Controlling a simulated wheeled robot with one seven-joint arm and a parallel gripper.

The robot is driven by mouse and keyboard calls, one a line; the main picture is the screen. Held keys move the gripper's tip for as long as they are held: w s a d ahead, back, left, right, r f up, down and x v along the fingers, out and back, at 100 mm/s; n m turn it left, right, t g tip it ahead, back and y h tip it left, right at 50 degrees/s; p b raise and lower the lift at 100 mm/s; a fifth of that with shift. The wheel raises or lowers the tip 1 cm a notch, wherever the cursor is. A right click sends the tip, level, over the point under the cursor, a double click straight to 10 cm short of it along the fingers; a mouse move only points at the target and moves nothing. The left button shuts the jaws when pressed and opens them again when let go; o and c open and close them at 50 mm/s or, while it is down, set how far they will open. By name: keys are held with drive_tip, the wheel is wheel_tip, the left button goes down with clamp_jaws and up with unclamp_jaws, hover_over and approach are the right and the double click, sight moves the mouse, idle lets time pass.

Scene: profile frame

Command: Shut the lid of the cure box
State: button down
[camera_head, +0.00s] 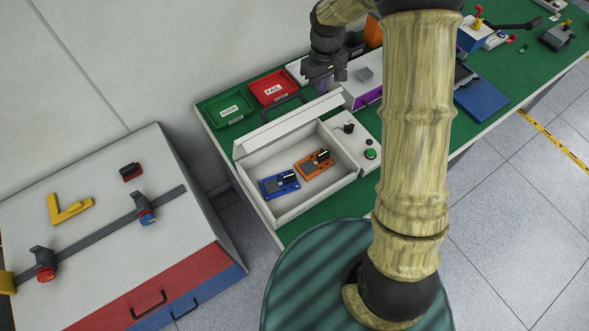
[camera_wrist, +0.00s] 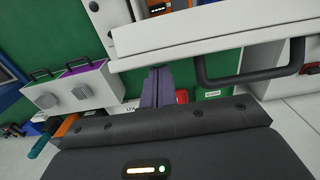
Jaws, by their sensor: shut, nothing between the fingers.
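The cure box is a white open-topped box (camera_head: 345,189) on the green bench, with a blue board (camera_head: 279,184) and an orange board (camera_head: 315,164) inside. Its white lid (camera_head: 275,131) stands open along the back side. A black handle (camera_head: 284,107) shows behind the lid, and the lid (camera_wrist: 200,36) and handle (camera_wrist: 250,79) also show in the wrist view. My gripper (camera_head: 323,87) is shut and empty, behind the lid's right end. In the wrist view its purple fingers (camera_wrist: 158,78) point toward the lid's edge, left of the handle. I cannot tell whether they touch the lid.
A green tray (camera_head: 229,109) and a red tray (camera_head: 271,88) lie behind the box. A panel with a green button (camera_head: 370,154) adjoins its right side. A purple-fronted white box (camera_head: 366,98) stands close right of my gripper. My arm covers part of the bench.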

sight(331, 102)
drive_tip(key=shift+s+d+f+b, duration=0.3)
drive_tip(key=shift+s+d, duration=0.1)
drive_tip(key=shift+s, duration=0.2)
drive_tip(key=shift+s+d+f+b, duration=0.3)
drive_tip(key=shift+s+d+f, duration=0.05)
drive_tip(key=shift+s, duration=0.25)
drive_tip(key=shift+s+d+f+b, duration=0.3)
drive_tip(key=shift+s+d, duration=0.1)
drive_tip(key=shift+s, duration=0.2)
drive_tip(key=shift+s+d+f+b, duration=0.6)
drive_tip(key=shift+s+f, duration=0.1)
drive_tip(key=shift+s, duration=0.1)
drive_tip(key=shift+s+d+f+b, duration=0.45)
drive_tip(key=shift+s+f+b, duration=0.1)
drive_tip(key=shift+s+f, duration=0.2)
drive_tip(key=shift+s+d+f+b, duration=0.3)
drive_tip(key=shift+s+f+b, duration=0.15)
drive_tip(key=shift+f, duration=0.15)
drive_tip(key=shift+s+d+f+b, duration=0.25)
drive_tip(key=shift+s+f+b, duration=0.15)
drive_tip(key=shift+f, duration=0.15)
drive_tip(key=shift+s+d+f+b, duration=0.35)
drive_tip(key=shift+f+b, duration=0.1)
drive_tip(key=shift+f, duration=0.15)
